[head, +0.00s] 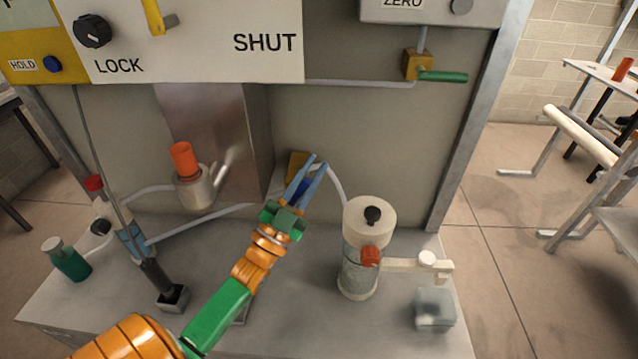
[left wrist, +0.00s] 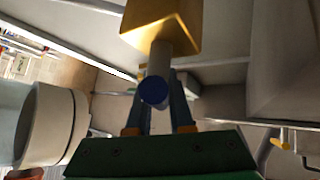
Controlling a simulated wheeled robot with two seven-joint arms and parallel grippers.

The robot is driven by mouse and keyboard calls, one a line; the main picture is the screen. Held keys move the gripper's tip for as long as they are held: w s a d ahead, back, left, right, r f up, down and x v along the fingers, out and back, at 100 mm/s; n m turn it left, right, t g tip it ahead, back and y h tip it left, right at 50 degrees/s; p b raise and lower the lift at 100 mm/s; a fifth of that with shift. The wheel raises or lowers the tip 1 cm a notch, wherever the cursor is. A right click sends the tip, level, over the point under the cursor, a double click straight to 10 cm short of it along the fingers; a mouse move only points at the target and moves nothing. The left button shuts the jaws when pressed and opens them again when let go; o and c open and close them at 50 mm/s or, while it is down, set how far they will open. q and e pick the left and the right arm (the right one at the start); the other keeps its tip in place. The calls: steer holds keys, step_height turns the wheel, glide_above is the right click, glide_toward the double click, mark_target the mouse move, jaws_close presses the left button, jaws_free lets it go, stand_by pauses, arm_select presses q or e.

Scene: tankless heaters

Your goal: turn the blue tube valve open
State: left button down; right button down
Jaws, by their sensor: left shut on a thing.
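The blue tube valve is a yellow block (head: 297,162) with a short handle, set on a pale tube behind the bench. In the left wrist view the yellow block (left wrist: 160,22) shows at the top, and its grey stem ends in a round blue cap (left wrist: 153,90) between my fingers. My left gripper (head: 306,176) reaches up to the valve from the lower left and is shut on its handle. In the head view the fingers hide much of the handle, so I cannot tell how far it is turned. My right gripper is not in view.
A clear canister with a cream lid (head: 371,214) and red knob stands close to the right of my gripper. A cream pot with an orange top (head: 183,160) is at the left. A green-handled valve (head: 440,76) is above right. A SHUT panel (head: 200,45) hangs above.

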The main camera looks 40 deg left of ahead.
arm_select(q)
steer(key=shift+s+a+r+n+t+y+b, duration=0.15)
steer(key=shift+s+a+n+y+b, duration=0.2)
steer(key=shift+n+y, duration=1.2)
steer(key=shift+s+a+r+n+t+y+b, duration=0.1)
steer(key=shift+a+r+n+y+b, duration=0.2)
steer(key=shift+n+y, duration=1.2)
steer(key=shift+s+a+r+n+t+y+b, duration=0.15)
steer(key=shift+s+a+n+y+b, duration=0.25)
steer(key=shift+n+y, duration=1.15)
steer(key=shift+w+a+n, duration=0.15)
steer(key=shift+n, duration=0.35)
steer(key=c, duration=0.8)
jaws_free()
steer(key=shift+f, duration=0.1)
steer(key=b+v, duration=0.3)
steer(key=v, duration=0.4)
